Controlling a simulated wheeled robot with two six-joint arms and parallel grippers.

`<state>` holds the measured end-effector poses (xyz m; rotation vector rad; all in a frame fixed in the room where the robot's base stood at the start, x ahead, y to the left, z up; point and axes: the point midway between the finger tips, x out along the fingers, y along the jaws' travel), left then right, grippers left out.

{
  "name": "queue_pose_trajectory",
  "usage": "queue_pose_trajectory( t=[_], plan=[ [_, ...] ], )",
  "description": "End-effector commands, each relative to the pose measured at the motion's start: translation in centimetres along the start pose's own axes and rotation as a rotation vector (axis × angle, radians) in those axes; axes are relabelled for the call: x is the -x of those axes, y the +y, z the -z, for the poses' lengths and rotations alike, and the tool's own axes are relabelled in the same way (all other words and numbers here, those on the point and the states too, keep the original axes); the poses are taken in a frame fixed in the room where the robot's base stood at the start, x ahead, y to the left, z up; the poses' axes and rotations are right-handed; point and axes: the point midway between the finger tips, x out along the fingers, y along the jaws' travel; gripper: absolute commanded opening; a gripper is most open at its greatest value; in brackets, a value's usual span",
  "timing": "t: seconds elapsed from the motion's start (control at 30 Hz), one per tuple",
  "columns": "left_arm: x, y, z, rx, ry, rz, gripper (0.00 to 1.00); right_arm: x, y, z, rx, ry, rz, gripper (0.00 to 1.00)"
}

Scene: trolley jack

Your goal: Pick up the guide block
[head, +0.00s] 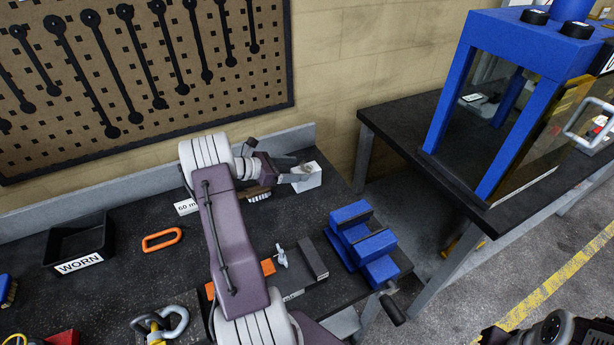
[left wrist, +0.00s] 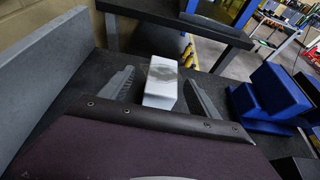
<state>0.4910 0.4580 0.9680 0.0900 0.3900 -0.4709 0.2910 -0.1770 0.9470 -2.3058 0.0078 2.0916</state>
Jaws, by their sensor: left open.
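A white block (head: 308,178), which I take to be the guide block, stands at the back right of the dark bench, near its edge. In the left wrist view the white block (left wrist: 160,84) shows between my two fingers, with a grey shadow on its top. My left gripper (head: 296,172) is open and reaches over the block from the left. In the left wrist view, one finger of my left gripper (left wrist: 160,90) is on each side of the block, with a gap at both sides. Whether the fingers are low enough to flank it fully is unclear.
A blue vise (head: 360,240) stands at the bench's right end. A brush (head: 258,196) lies beneath my gripper. A grey bar (head: 313,258), an orange link (head: 162,239) and a "WORN" tray (head: 78,250) are on the bench. A blue press (head: 500,100) stands on another table.

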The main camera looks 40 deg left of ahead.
Motion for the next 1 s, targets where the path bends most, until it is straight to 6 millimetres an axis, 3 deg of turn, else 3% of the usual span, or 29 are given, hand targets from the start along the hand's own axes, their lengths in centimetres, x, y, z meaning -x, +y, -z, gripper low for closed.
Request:
queue_pose_trajectory(
  t=[0.23, 0.5, 0.57, 0.77, 1.0],
  plan=[
    [-4.2, -0.2, 0.2, -0.001, 0.000, 0.004, 0.71, 0.8, 0.0, 0.1, 0.000, 0.000, 0.000, 0.36],
    [-4.8, -0.1, 0.3, -0.001, 0.001, 0.001, 0.71, 0.8, 0.0, 0.1, 0.000, 0.000, 0.000, 0.36],
    [-4.8, -0.1, 0.3, -0.001, 0.001, 0.001, 0.57, 0.8, 0.0, 0.1, 0.000, 0.000, 0.000, 0.36],
    [-4.8, -0.1, 0.3, -0.001, 0.001, 0.001, 0.01, 0.8, 0.0, 0.1, 0.000, 0.000, 0.000, 0.36],
    [-4.7, -0.1, 0.1, -0.003, -0.003, 0.000, 0.00, 0.8, 0.0, 0.1, 0.000, 0.000, 0.000, 0.36]
  ],
)
